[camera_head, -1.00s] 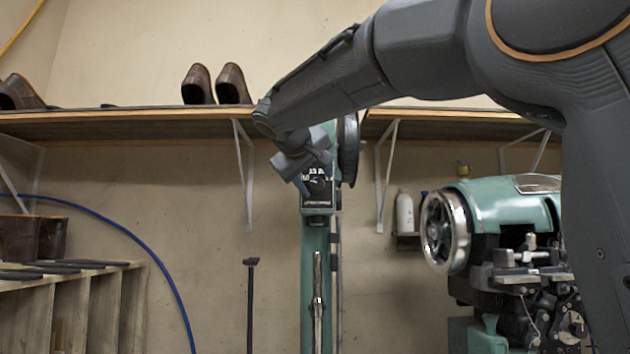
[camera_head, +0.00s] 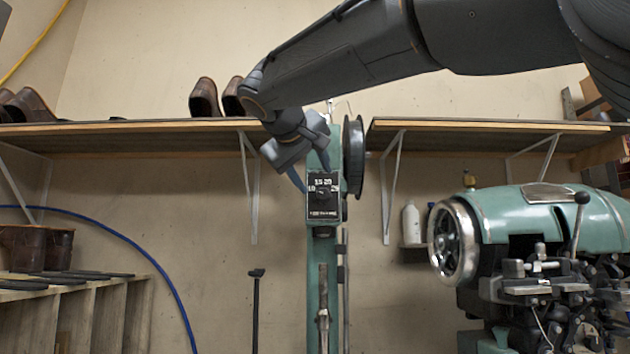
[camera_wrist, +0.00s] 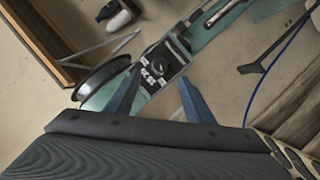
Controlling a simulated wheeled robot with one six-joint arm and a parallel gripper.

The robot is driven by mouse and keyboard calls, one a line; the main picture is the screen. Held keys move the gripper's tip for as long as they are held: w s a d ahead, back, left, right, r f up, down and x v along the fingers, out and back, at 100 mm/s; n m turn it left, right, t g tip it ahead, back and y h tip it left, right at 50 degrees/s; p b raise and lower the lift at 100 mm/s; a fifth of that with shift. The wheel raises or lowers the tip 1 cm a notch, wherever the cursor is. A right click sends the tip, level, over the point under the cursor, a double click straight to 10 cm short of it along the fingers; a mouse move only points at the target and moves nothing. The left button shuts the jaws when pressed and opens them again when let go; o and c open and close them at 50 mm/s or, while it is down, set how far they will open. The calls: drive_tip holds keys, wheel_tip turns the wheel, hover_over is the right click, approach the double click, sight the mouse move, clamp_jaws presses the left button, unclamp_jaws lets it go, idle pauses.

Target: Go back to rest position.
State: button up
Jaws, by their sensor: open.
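My gripper (camera_head: 285,185) hangs at the end of my arm in the head view, in front of the wall below the shelf. Its two blue-grey fingers are spread apart, with nothing between them. In the wrist view the fingers (camera_wrist: 158,98) stand open on either side of the dial box on the green stitcher column. The dial box (camera_head: 323,193) carries a dark dial with white numbers. The fingers appear close to it in the head view, but I cannot tell the distance.
A green sole stitcher (camera_head: 535,215) with a handwheel (camera_head: 453,242) stands at the right. A wooden shelf (camera_head: 130,132) with brown shoes runs behind. A spool (camera_head: 354,157) is on the column. A rack (camera_head: 70,315) with soles is at lower left; a blue hose (camera_head: 150,263) crosses the wall.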

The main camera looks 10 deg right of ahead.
idle(0.4)
drive_tip(key=s+d+f+g+y+p, duration=0.1)
drive_tip(key=s+d+f+g+p, duration=0.15)
drive_tip(key=f, duration=1.35)
drive_tip(key=s+d+f+g+y+p, duration=0.15)
drive_tip(key=f+g, duration=0.25)
drive_tip(key=f, duration=1.3)
drive_tip(key=s+d+f+m+g+y+p, duration=0.1)
drive_tip(key=s+d+f+m+g+y, duration=0.1)
drive_tip(key=s+f, duration=1)
drive_tip(key=s+d+f+m+g+y+p, duration=0.1)
drive_tip(key=s+f+g, duration=0.3)
drive_tip(key=s+f, duration=0.8)
drive_tip(key=shift+s+d+m+g+y+p, duration=0.35)
drive_tip(key=shift+s+d+m+p, duration=0.05)
drive_tip(key=shift+s+d+p, duration=0.45)
drive_tip(key=shift+a, duration=0.1)
